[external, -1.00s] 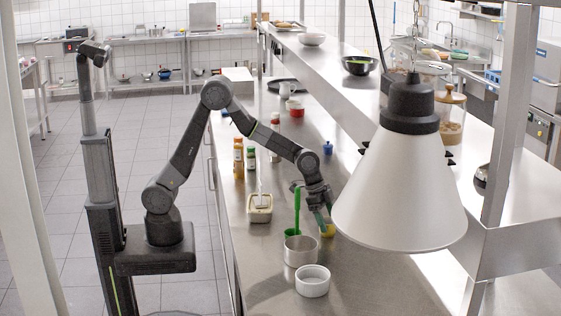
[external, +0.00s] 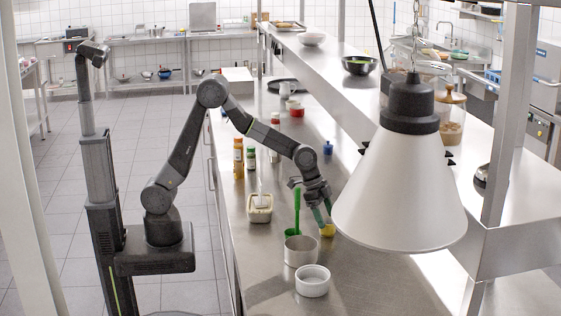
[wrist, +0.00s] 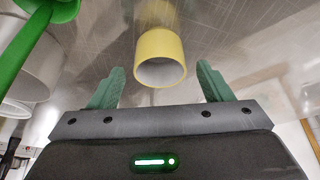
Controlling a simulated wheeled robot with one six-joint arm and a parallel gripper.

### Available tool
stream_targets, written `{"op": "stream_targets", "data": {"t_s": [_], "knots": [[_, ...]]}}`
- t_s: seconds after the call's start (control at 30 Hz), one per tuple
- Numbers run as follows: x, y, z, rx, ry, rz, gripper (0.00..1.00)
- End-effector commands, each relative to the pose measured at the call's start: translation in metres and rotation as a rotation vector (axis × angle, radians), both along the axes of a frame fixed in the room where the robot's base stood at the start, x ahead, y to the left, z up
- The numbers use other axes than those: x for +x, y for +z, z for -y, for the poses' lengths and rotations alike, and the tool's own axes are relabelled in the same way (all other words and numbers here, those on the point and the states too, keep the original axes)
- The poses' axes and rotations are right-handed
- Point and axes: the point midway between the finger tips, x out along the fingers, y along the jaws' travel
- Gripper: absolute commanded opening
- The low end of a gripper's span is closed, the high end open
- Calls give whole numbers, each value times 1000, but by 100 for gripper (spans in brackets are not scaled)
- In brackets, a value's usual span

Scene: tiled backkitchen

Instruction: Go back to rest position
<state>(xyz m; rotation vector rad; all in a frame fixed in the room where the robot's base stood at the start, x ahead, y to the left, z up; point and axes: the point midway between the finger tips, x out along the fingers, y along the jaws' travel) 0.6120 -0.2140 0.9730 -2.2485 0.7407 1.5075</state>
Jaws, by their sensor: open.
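My gripper (external: 322,216) is over the steel counter (external: 265,285), right of the green utensil. In the wrist view my gripper (wrist: 160,88) is open, with its two green fingers spread apart. A yellow cup (wrist: 161,52) shows ahead of the fingers, between their lines, and nothing is held. In the external view the yellow cup (external: 328,230) stands on the counter just by the fingertips, partly hidden by them.
A steel pot (external: 299,252) with a green utensil (external: 297,208) rising by it and a white ramekin (external: 312,283) stand in front. A butter-coloured tub (external: 260,210) and bottles (external: 238,160) are left. A white hanging lamp (external: 400,195) and a raised shelf (external: 425,105) are close on the right.

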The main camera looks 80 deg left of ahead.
Motion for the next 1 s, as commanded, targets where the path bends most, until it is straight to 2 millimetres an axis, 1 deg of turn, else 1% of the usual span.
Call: {"op": "stream_targets", "data": {"t_s": [0.03, 0.17, 0.2, 0.3, 0.47, 0.7, 1.0], "knots": [[2, -10, 2, 0, -1, -4, 72], [9, -31, 8, 1, -2, -4, 72], [9, -27, 7, 1, -1, 2, 72], [10, -3, 7, -2, -1, 7, 72], [9, 28, 7, 0, -1, 5, 72], [9, 77, 7, 0, -1, 5, 72], [30, 74, -54, 1, 116, 0, 72]]}}
